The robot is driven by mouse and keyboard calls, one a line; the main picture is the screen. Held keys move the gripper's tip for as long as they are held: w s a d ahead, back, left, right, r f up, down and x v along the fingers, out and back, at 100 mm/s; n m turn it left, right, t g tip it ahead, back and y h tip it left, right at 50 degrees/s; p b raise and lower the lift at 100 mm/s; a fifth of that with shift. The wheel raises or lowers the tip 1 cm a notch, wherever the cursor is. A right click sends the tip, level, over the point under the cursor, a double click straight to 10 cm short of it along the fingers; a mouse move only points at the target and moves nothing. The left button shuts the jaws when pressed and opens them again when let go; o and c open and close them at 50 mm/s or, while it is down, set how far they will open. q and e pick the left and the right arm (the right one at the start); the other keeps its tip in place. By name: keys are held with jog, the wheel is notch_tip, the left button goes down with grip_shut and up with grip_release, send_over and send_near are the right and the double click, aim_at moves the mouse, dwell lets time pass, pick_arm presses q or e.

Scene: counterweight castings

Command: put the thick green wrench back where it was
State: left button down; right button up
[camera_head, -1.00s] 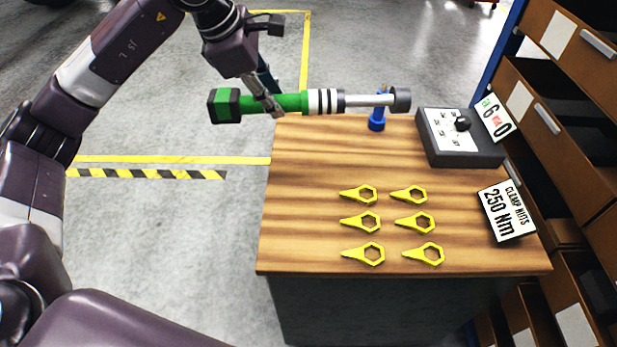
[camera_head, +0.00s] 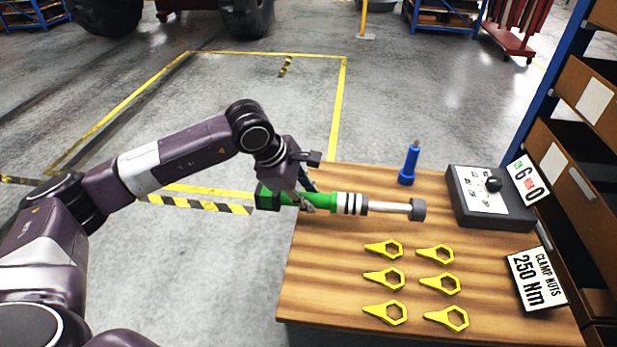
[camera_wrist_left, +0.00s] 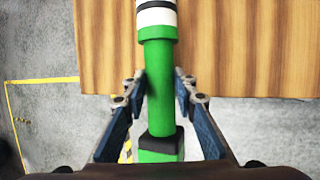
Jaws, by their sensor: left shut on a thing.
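The thick green wrench (camera_head: 320,200) has a dark and green block at its left end, black and white bands, a silver shaft and a dark grey head at its right end. My left gripper (camera_head: 305,203) is shut on its green part, near the left edge of the workbench (camera_head: 310,285). The wrench lies sideways, its right part over the bench top and its left end beyond the edge. I cannot tell its height above the wood. In the left wrist view the green handle (camera_wrist_left: 159,90) runs between both fingers. My right gripper is not in view.
Several yellow ring-ended pointers (camera_head: 384,278) lie on the bench front. A blue upright tool (camera_head: 409,163) stands at the back. A dark box with a knob (camera_head: 490,195) and a "250 Nm" sign (camera_head: 537,280) are at the right, beside shelf bins (camera_head: 570,170).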

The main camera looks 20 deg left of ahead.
pick_arm(q)
jog(key=shift+w+d+f+p, duration=0.1)
jog(key=shift+f+p, duration=0.4)
jog(key=shift+f, duration=1.65)
jog(key=shift+f, duration=0.1)
jog(key=shift+f, duration=0.1)
jog(key=c, duration=2)
grip_release()
jog(key=shift+f+b, duration=0.2)
jog(key=shift+b, duration=0.1)
jog(key=o, duration=0.4)
jog(key=shift+s, duration=0.2)
jog(key=shift+r, duration=0.1)
